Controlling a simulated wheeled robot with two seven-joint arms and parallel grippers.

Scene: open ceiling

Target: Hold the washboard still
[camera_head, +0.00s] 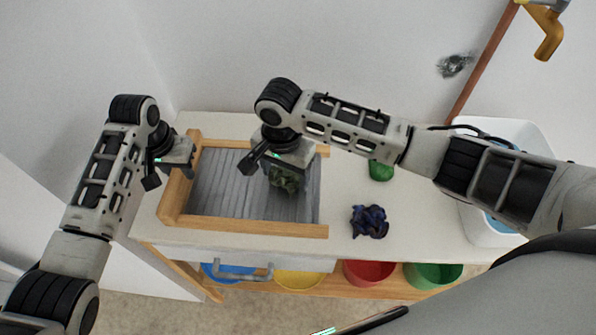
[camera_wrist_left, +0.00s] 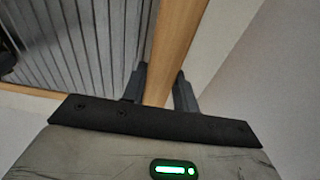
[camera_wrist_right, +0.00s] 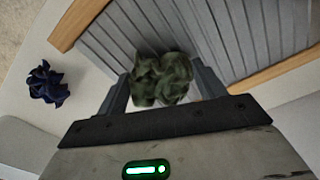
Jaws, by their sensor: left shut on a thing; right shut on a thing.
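The washboard (camera_head: 225,190) lies on the white counter, a grey ridged panel in a wooden frame. My left gripper (camera_wrist_left: 158,85) is shut on the frame's left rail (camera_wrist_left: 178,40), with one finger on each side of it. In the head view the left gripper (camera_head: 165,175) is at the board's left edge. My right gripper (camera_wrist_right: 160,90) is shut on a dark green crumpled cloth (camera_wrist_right: 162,78) over the ridged panel. The cloth also shows in the head view (camera_head: 285,180), partly hidden under the right gripper.
A dark blue crumpled cloth (camera_head: 369,221) lies right of the washboard. A green item (camera_head: 381,171) is partly hidden behind my right arm. A white basin (camera_head: 480,225) stands at the right, under a brass tap (camera_head: 548,35). Coloured bins, including a red one (camera_head: 369,272), sit below the counter.

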